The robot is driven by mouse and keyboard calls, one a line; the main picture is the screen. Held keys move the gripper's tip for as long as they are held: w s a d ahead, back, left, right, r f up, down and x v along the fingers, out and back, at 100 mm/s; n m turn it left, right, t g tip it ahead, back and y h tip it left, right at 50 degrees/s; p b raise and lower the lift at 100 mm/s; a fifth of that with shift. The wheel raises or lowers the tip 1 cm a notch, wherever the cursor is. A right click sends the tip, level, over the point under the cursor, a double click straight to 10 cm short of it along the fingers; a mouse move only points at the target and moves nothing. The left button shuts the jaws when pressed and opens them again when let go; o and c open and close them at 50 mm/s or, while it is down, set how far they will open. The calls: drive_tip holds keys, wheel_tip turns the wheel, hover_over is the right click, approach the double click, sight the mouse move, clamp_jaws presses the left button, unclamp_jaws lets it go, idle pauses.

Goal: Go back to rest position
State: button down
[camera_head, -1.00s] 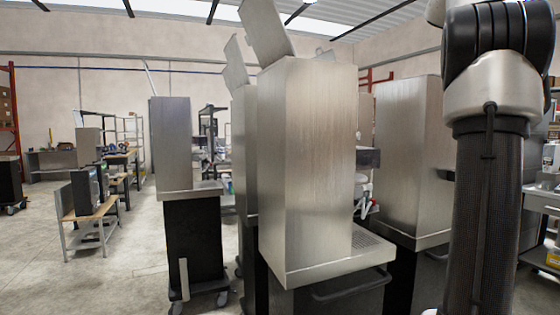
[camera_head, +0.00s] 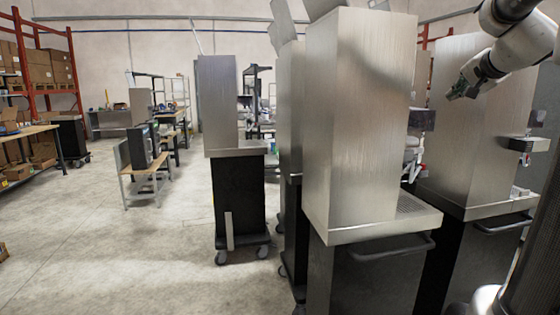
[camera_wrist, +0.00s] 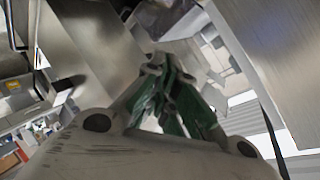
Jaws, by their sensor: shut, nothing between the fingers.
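My gripper (camera_head: 462,92) is at the upper right in the head view, raised in front of the right-hand dispenser's steel body. Its fingers point down and left. In the wrist view my gripper (camera_wrist: 158,68) shows green and dark fingers drawn together at the tips, with nothing held between them. Steel surfaces lie close around it in that view.
A tall steel dispenser (camera_head: 360,130) on a dark wheeled cart stands at centre right, its handle (camera_head: 392,248) facing front. Another dispenser (camera_head: 478,120) stands to its right. A smaller one (camera_head: 218,105) stands further back. Open floor (camera_head: 110,250) lies at the left.

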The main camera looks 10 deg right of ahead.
drive_tip(key=s+a+f+n+g+y, duration=0.1)
drive_tip(key=s+a+f+n+g, duration=0.3)
drive_tip(key=s+a+f, duration=0.6)
drive_tip(key=s+a+f+n+g+y, duration=0.2)
drive_tip(key=s+a+f+n+g, duration=0.2)
drive_tip(key=s+a+f+n, duration=0.5)
drive_tip(key=s+a+f, duration=0.2)
drive_tip(key=s+f, duration=0.2)
drive_tip(key=s, duration=0.2)
drive_tip(key=shift+s+f+n, duration=0.25)
drive_tip(key=shift+f+n, duration=0.05)
drive_tip(key=shift+f, duration=0.05)
